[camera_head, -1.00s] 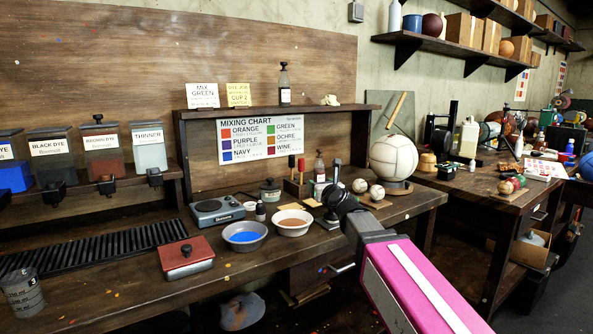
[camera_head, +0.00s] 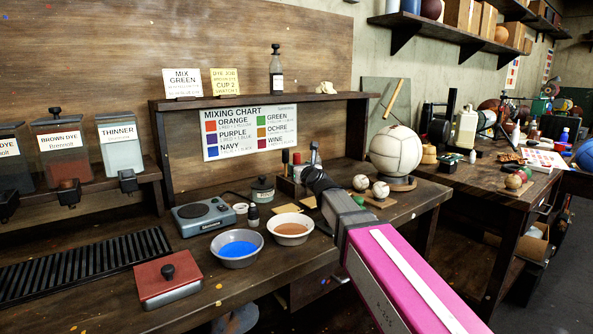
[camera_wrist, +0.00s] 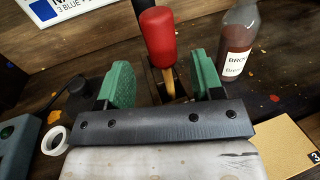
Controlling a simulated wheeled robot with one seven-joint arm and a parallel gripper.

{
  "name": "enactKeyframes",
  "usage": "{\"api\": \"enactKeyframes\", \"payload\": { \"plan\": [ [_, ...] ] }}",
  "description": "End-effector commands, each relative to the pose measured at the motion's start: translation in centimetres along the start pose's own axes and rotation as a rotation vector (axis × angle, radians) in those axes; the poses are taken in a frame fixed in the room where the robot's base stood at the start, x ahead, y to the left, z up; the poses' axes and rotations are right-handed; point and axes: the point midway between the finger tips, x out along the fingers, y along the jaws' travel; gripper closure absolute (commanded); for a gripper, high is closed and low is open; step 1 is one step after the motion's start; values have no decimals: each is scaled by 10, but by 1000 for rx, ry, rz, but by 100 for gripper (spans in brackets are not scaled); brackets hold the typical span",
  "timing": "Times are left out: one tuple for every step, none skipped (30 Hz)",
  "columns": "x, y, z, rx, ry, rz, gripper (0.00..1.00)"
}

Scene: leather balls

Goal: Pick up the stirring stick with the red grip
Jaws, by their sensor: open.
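The stirring stick with the red grip (camera_wrist: 160,38) stands upright in the wrist view, its pale wooden shaft below the grip. My gripper (camera_wrist: 163,80) is open, with one green finger pad on each side of the stick. The stick lies between the fingers, and I see no clear contact. The stick's lower end is hidden by the gripper's dark crossbar. A black grip (camera_wrist: 141,5) shows just behind the red one. In the head view my arm reaches over the bench to the stick holder, and the wrist partly covers that area.
A bottle with a brown label text (camera_wrist: 238,40) stands close right of the fingers. On the bench are a blue dye bowl (camera_head: 238,248), a brown dye bowl (camera_head: 291,229), a hot plate (camera_head: 204,215) and two small balls (camera_head: 380,189). The mixing chart (camera_head: 249,134) is behind.

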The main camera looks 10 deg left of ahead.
Motion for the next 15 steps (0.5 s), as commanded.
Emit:
{"api": "enactKeyframes", "payload": {
  "plan": [
    [6,0,0,0,0,0,39],
    [7,0,0,0,0,0,39],
    [8,0,0,0,0,0,39],
    [10,0,0,0,0,0,39],
    [11,-1,0,0,0,0,39],
    [15,-1,0,0,0,0,39],
    [19,-2,1,0,0,0,39],
    [23,-2,1,0,0,0,39],
    [29,-3,1,0,0,0,39],
    [33,-4,1,0,0,0,39],
    [38,-4,2,0,0,0,39],
    [44,-4,2,0,0,0,39],
    [48,-4,2,0,0,0,39],
    [52,-4,2,0,0,0,39],
    [55,-4,1,0,0,0,39]
  ]
}}
